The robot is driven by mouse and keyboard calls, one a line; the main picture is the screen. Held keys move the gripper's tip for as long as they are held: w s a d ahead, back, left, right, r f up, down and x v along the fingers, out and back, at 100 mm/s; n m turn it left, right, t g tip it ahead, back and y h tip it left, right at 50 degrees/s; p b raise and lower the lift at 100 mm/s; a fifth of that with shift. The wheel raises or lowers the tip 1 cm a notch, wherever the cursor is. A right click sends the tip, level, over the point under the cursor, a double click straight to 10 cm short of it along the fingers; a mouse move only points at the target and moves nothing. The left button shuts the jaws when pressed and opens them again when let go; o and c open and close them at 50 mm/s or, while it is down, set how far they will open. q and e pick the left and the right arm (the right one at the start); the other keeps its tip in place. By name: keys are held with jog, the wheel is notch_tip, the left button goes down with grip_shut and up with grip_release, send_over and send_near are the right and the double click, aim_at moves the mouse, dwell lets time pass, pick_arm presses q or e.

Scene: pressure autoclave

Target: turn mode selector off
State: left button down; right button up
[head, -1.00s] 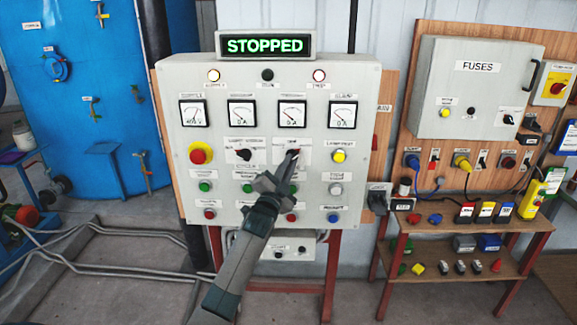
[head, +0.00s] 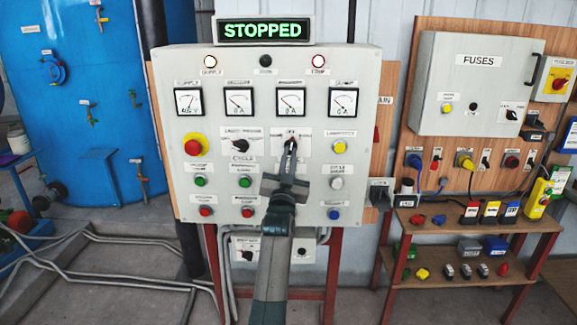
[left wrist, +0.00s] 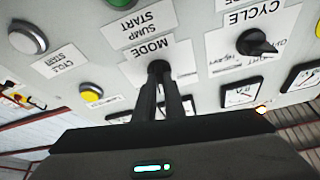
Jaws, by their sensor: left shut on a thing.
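The mode selector (head: 292,141) is a small dark knob on the grey control panel (head: 366,100), in the row below the meters. In the left wrist view the mode selector (left wrist: 158,66) sits next to an upside-down "MODE" label. My left gripper (head: 289,150) reaches up from below and is shut on the knob; its fingertips (left wrist: 159,75) hide most of it. The knob's pointing direction is hidden. The lit sign (head: 264,29) above the panel reads STOPPED in green. My right gripper is not in view.
A "CYCLE" selector (head: 242,146) is to the left of the held knob, with a red emergency button (head: 195,146) further left. A yellow button (head: 339,146) is to the right. A fuse box (head: 470,90) and a shelf of parts stand further right.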

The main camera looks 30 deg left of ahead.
pick_arm(q)
jog(key=shift+d+f+n+g+y+b, duration=0.1)
jog(key=shift+n+g+y+b, duration=0.2)
jog(key=shift+n, duration=0.55)
jog(key=shift+f+n+g+y+b, duration=0.1)
jog(key=shift+n+y+b, duration=0.3)
jog(key=shift+n, duration=0.45)
jog(key=c, duration=1.8)
grip_release()
jog(key=shift+r, duration=0.1)
jog(key=shift+c, duration=0.2)
